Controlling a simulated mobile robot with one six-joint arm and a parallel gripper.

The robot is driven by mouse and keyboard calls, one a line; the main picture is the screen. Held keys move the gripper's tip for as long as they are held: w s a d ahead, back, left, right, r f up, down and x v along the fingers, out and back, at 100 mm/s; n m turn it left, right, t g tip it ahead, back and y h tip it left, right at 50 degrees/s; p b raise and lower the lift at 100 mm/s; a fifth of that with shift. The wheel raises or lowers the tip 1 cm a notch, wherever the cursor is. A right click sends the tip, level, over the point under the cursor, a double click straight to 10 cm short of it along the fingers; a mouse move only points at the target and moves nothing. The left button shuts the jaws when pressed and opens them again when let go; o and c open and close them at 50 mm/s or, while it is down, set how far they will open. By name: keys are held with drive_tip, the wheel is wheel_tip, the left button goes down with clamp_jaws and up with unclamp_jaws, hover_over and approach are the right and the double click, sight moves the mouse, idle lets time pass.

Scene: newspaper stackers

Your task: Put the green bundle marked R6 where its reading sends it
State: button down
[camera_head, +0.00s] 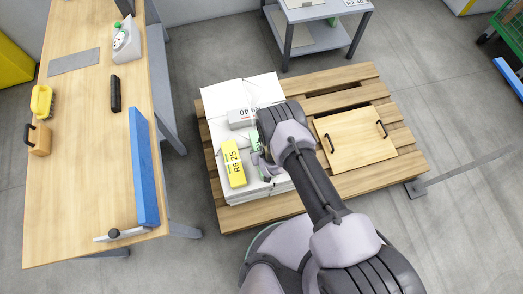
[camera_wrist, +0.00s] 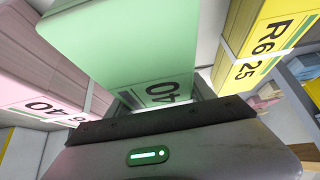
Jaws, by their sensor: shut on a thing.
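My gripper (camera_head: 262,162) is over the pallet's left part, partly hidden by my arm in the head view. It is shut on a green bundle (camera_head: 254,141), which fills the middle of the wrist view (camera_wrist: 140,45). An upside-down "40" shows on its end; the rest of its marking is hidden. A yellow bundle marked R6 25 (camera_head: 234,163) lies just left of it; it also shows at right in the wrist view (camera_wrist: 258,45). A pale pink bundle ending in 40 (camera_head: 240,119) lies behind, at left in the wrist view (camera_wrist: 45,85). I cannot tell whether the green bundle touches the stack.
White paper stacks (camera_head: 222,97) cover the pallet's left side. A board with two black handles (camera_head: 355,140) lies on its right (camera_head: 408,158). A workbench (camera_head: 85,190) at left holds a dial scale (camera_head: 126,42) and a blue bar (camera_head: 145,170). A grey shelf table (camera_head: 318,38) stands behind.

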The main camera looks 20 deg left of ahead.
drive_tip(key=shift+f+b, duration=0.45)
drive_tip(key=shift+c, duration=1.4)
unclamp_jaws()
